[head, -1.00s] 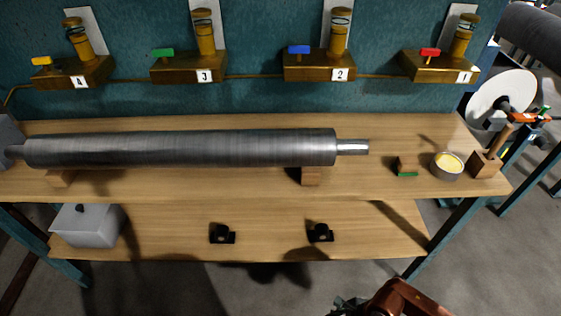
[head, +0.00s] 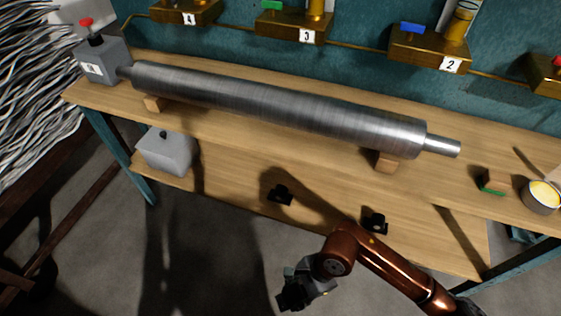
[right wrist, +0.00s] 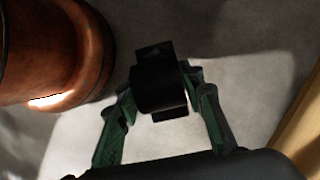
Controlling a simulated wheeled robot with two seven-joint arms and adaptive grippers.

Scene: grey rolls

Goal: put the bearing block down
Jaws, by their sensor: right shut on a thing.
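A black bearing block (right wrist: 158,88) sits between the green fingers of my right gripper in the right wrist view. My right gripper (head: 291,298) is shut on it, above the grey floor in front of the bench in the head view. The held block is dark and hard to separate from the gripper in the head view. Two similar black blocks stand on the lower shelf, one nearer the middle (head: 280,195) and one to the right (head: 374,222). My left gripper is not in view.
A long grey roll (head: 270,107) lies on wooden supports on the upper board (head: 225,124). The lower shelf (head: 232,190) has bare wood between the black blocks and a grey lidded box (head: 167,153). A yellow-filled tin (head: 541,197) stands at the right.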

